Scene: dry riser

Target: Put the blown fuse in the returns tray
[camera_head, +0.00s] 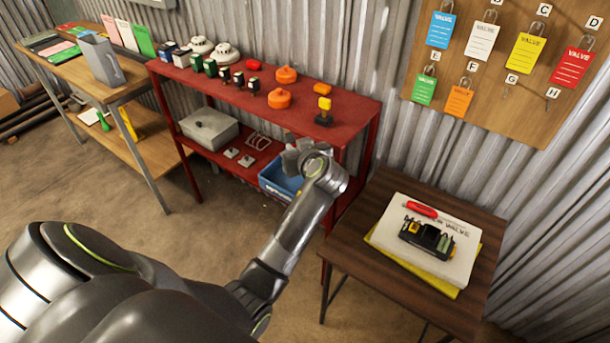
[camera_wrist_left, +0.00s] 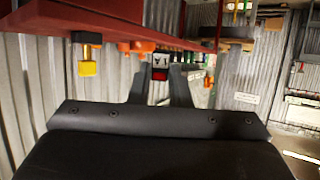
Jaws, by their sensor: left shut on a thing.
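My left gripper (camera_head: 303,154) is in front of the right end of the red shelf unit, above the blue tray. In the left wrist view its two fingers (camera_wrist_left: 161,88) are shut on a small fuse-like piece (camera_wrist_left: 160,73) with a pale marked face and a red part. In the head view my gripper hides this piece. The blue tray (camera_head: 274,185), perhaps the returns tray, stands on the lower shelf, partly covered by my arm; I cannot read a label on it. A black fuse holder (camera_head: 427,239) with a yellow and a green piece lies on papers. My right gripper is not in view.
The red shelf unit (camera_head: 345,108) carries several fuses, orange domes, white detectors and a yellow-topped piece (camera_head: 324,106). A grey box (camera_head: 208,128) sits on its lower shelf. A dark side table (camera_head: 365,215) stands right of my arm. A tag board (camera_head: 480,85) hangs behind.

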